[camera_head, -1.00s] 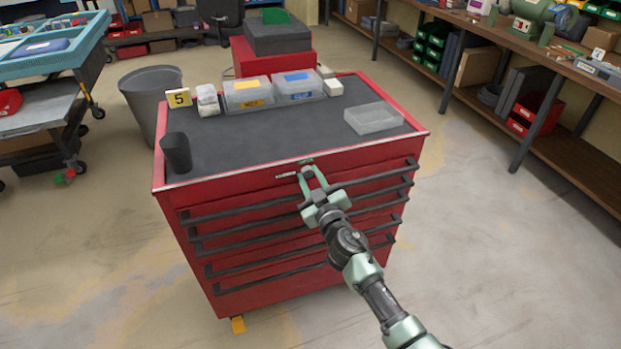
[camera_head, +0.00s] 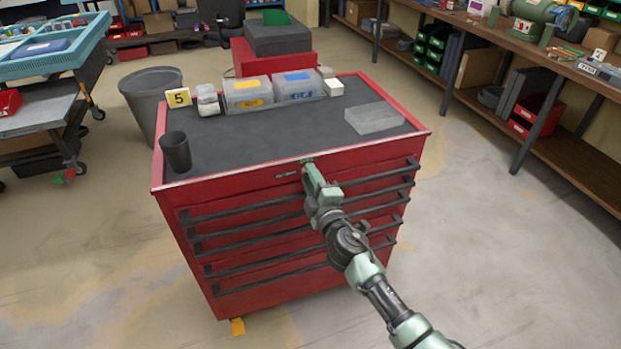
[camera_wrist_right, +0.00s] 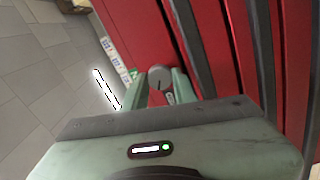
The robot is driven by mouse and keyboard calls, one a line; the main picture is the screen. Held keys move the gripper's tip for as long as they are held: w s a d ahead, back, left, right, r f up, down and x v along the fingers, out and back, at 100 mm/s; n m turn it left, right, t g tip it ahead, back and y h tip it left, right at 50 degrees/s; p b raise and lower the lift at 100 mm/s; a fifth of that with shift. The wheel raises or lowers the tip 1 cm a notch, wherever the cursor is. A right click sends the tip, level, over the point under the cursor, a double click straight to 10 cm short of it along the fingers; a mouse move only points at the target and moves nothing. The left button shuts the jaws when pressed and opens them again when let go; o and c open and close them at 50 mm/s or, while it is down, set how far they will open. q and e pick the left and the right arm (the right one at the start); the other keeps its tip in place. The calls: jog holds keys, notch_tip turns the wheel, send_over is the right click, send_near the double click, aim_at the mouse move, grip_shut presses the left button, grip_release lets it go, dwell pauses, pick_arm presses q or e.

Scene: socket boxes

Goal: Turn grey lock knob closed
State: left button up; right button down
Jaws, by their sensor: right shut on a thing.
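The grey lock knob (camera_wrist_right: 159,77) sits on the upper front of the red tool cabinet (camera_head: 245,182). In the right wrist view it is a round grey disc between the two fingertips of my right gripper (camera_wrist_right: 160,84). In the head view my right gripper (camera_head: 309,168) is at the upper front edge of the cabinet, shut on the knob, its fingers turned edge-on and hiding the knob. My left gripper is not in view.
Dark drawer handles (camera_head: 260,235) run below the knob. Floor right of the cabinet is clear.

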jog(key=n, duration=0.5)
jog(key=shift+f, duration=0.1)
jog(key=shift+n, duration=0.4)
jog(key=c, duration=1.1)
grip_release()
jog(key=shift+s, duration=0.1)
